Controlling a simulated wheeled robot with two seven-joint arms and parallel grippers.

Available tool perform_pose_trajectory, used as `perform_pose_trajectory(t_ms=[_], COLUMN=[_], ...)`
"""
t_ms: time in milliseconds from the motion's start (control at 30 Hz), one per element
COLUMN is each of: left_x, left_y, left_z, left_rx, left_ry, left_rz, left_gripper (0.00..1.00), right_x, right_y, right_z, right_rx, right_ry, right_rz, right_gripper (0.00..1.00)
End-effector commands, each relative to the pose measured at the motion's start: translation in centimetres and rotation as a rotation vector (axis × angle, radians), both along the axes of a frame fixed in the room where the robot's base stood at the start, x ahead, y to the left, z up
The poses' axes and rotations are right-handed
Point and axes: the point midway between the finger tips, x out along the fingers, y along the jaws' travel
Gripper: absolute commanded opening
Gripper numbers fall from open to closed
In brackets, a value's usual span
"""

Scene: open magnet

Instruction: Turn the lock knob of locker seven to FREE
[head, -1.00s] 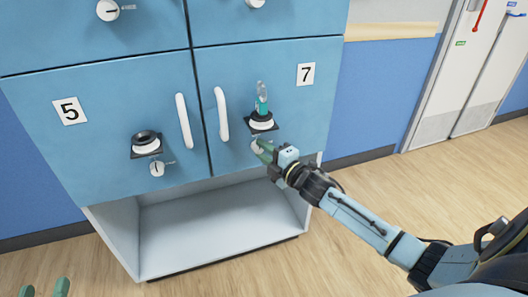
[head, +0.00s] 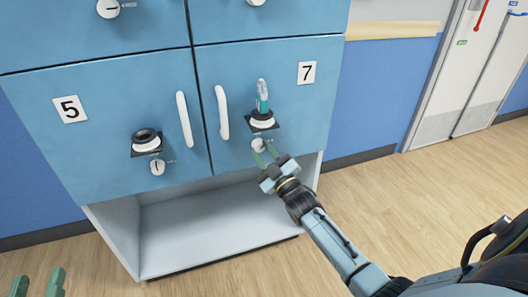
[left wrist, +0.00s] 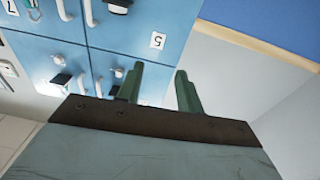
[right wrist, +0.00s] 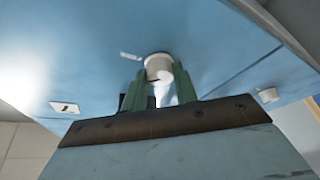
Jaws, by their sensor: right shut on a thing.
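Locker seven's blue door (head: 300,110) carries a 7 label (head: 306,72). Its small white lock knob (head: 258,145) sits low on the door, and also shows in the right wrist view (right wrist: 158,66). My right gripper (head: 266,154) is shut on this knob, with its green fingers on either side of it. The knob's pointer and the setting it shows cannot be made out. My left gripper (head: 38,284) is at the lower left, away from the lockers. Its fingers are apart and empty in the left wrist view (left wrist: 160,88).
Above the knob, a black plate with a white ring (head: 262,124) holds a teal upright item (head: 262,97). A white handle (head: 221,112) stands to the left. Locker five (head: 95,135) has its own knob (head: 157,168). An open shelf space (head: 215,225) lies below.

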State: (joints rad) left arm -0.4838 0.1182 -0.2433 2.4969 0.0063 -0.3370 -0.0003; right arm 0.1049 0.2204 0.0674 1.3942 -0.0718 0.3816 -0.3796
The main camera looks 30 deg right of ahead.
Motion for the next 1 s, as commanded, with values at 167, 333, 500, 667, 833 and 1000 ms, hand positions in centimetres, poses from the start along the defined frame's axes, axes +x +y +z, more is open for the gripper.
perform_pose_trajectory(t_ms=[167, 333, 500, 667, 833, 1000], left_x=[0.1, 0.1, -0.1, -0.3, -0.4, -0.5], left_y=[0.1, 0.6, 0.8, 1.0, 1.2, 1.2], left_z=[-0.6, -2.1, -3.2, -4.2, -4.9, -5.2], left_rx=[0.015, 0.04, 0.059, 0.075, 0.086, 0.092], left_ry=[0.047, 0.123, 0.189, 0.244, 0.284, 0.306], left_rz=[0.003, 0.012, 0.016, 0.02, 0.023, 0.024], left_gripper=[0.36, 0.36, 0.36, 0.36, 0.36, 0.36], right_x=[0.0, 0.1, 0.1, 0.1, 0.1, 0.2], right_y=[0.2, 0.3, 0.4, 0.4, 0.5, 0.5], right_z=[-0.1, -0.1, -0.2, -0.2, -0.2, -0.2], right_rx=[0.166, 0.314, 0.441, 0.532, 0.596, 0.627], right_ry=[-0.037, -0.073, -0.104, -0.126, -0.141, -0.15], right_rz=[-0.002, -0.002, -0.001, -0.001, -0.001, 0.0], right_gripper=[0.06, 0.06, 0.06, 0.06, 0.06, 0.06])
